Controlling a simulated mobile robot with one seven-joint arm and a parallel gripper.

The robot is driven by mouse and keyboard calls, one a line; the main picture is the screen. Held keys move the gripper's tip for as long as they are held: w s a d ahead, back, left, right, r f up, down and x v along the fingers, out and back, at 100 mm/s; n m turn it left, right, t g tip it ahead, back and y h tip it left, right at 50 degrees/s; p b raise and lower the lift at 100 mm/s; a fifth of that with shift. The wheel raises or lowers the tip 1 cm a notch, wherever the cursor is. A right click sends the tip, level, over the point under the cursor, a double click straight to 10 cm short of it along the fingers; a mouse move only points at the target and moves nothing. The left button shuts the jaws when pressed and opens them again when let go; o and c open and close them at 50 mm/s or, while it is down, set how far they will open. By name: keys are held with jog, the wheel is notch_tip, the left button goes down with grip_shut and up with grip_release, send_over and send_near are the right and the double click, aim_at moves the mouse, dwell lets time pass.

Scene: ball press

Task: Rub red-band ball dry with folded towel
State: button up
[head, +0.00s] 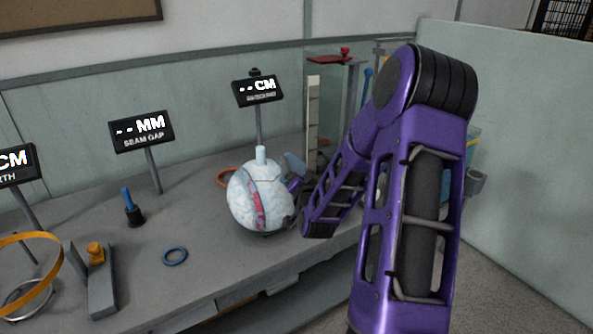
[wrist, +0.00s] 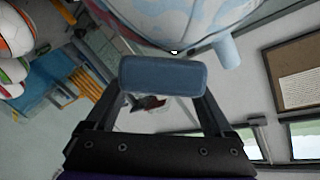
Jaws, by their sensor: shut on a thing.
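The red-band ball (head: 245,203) is white with pale blue marbling and a red band down its front. It sits on the bench, and its underside fills the top of the wrist view (wrist: 165,18). My gripper (wrist: 163,90) is shut on the folded towel (wrist: 163,76), a blue-grey pad held across the fingertips. The towel also shows in the head view (head: 293,164), at the ball's upper right. Towel and ball are very close; I cannot tell whether they touch. My arm hides part of the area right of the ball.
A pale cylinder (head: 261,154) stands at the ball's top. A seam gap display (head: 142,131) and another display (head: 257,91) stand behind. A blue ring (head: 175,256), a grey gauge block (head: 99,285) and an orange hoop (head: 52,250) are left. A clear case (head: 333,85) stands behind my arm.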

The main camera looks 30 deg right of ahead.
jog(key=shift+w+a+f+b, duration=0.25)
jog(key=shift+a+f+b, duration=0.05)
jog(key=shift+f+b, duration=0.15)
dwell(0.3)
jog(key=shift+w+d, duration=0.5)
jog(key=shift+d, duration=0.05)
jog(key=shift+s+a+b, duration=0.4)
jog(key=shift+s+a, duration=0.55)
jog(key=shift+a, duration=0.15)
jog(key=shift+w+d, duration=1)
jog(key=shift+d, duration=0.1)
jog(key=shift+s+a, duration=1.05)
jog(key=shift+a, duration=0.05)
jog(key=shift+w+d, duration=1)
jog(key=shift+d, duration=0.15)
jog(key=shift+s+a, duration=0.95)
jog(key=shift+a, duration=0.2)
jog(key=shift+w+d, duration=0.95)
jog(key=shift+d, duration=0.15)
